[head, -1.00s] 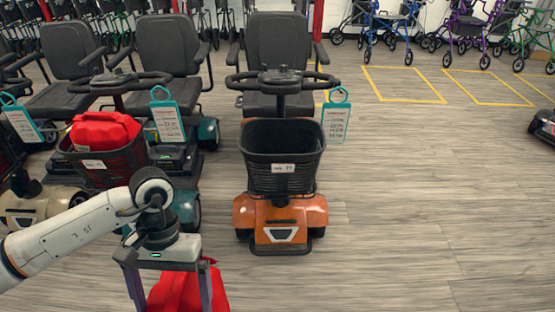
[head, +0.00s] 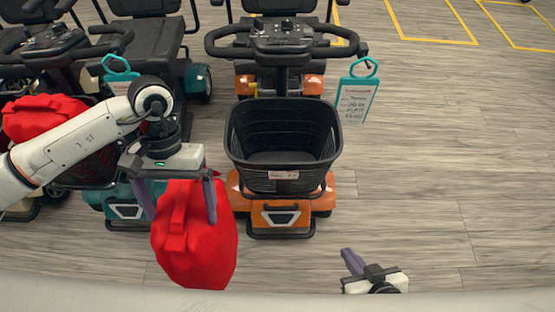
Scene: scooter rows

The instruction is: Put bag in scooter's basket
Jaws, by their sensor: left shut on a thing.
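A red bag (head: 196,245) hangs from my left gripper (head: 180,212) in the head view, with its top between the two fingers. The gripper is shut on it. The orange scooter (head: 281,215) stands right of the bag, and its black basket (head: 283,178) is empty and open at the top. The bag is left of the basket, apart from it and lower in the picture. My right gripper (head: 362,268) shows only in part at the bottom, right of the basket; its opening is unclear.
Another red bag (head: 42,117) sits in the basket of the scooter at left, partly behind my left arm. Teal price tags (head: 357,97) hang from the handlebars. A teal scooter (head: 120,205) stands close beside the orange one. The floor (head: 440,180) at right is clear.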

